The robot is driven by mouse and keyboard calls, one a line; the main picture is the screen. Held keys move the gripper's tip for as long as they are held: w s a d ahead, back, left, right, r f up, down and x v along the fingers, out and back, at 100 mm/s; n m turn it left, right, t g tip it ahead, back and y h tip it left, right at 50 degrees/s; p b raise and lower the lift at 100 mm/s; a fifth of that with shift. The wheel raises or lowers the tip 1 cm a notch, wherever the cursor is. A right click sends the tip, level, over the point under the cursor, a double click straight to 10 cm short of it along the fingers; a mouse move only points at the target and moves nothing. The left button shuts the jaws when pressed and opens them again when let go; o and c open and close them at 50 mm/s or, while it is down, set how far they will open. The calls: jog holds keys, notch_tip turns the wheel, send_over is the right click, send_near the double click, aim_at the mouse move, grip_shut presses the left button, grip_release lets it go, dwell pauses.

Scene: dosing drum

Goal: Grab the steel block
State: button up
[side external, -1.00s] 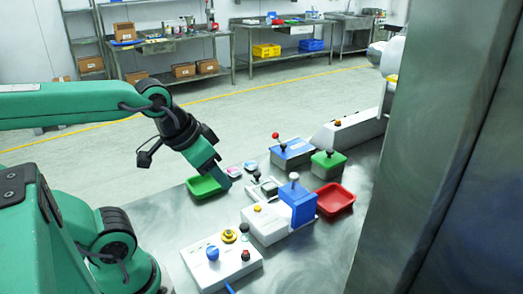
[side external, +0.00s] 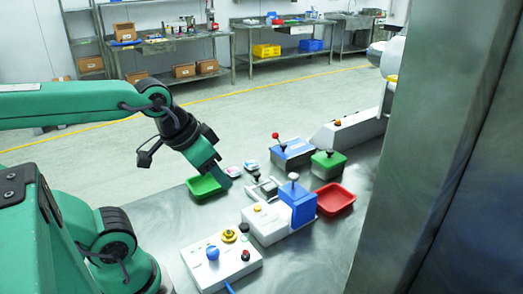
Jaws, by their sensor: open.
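My gripper (side external: 226,184) is open and points down at the right side of the green tray (side external: 197,194), low over the steel table. Its fingers are small and partly hidden by its own body, and I see nothing held between them. I cannot pick out a steel block with certainty. A small grey metal piece with a black knob (side external: 264,188) stands to the right of my gripper, apart from it. The inside of the green tray is partly hidden behind my gripper.
Two small pink-and-blue items (side external: 233,172) lie behind my gripper. A blue knobbed box (side external: 291,155), a green knobbed box (side external: 325,169), a blue block (side external: 298,208) and a red tray (side external: 335,202) stand to the right. A button panel (side external: 222,268) is in front.

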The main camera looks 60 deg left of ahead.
jog(key=shift+w, duration=0.1)
jog(key=shift+c, duration=0.4)
jog(key=g, duration=0.6)
send_over(269, 186)
jog(key=f, duration=1.5)
jog(key=shift+w, duration=0.2)
jog(key=shift+f, duration=0.1)
jog(key=shift+s+d+f, duration=0.1)
jog(key=shift+f, duration=1.8)
jog(key=shift+s+f, duration=0.1)
jog(key=shift+f, duration=1.75)
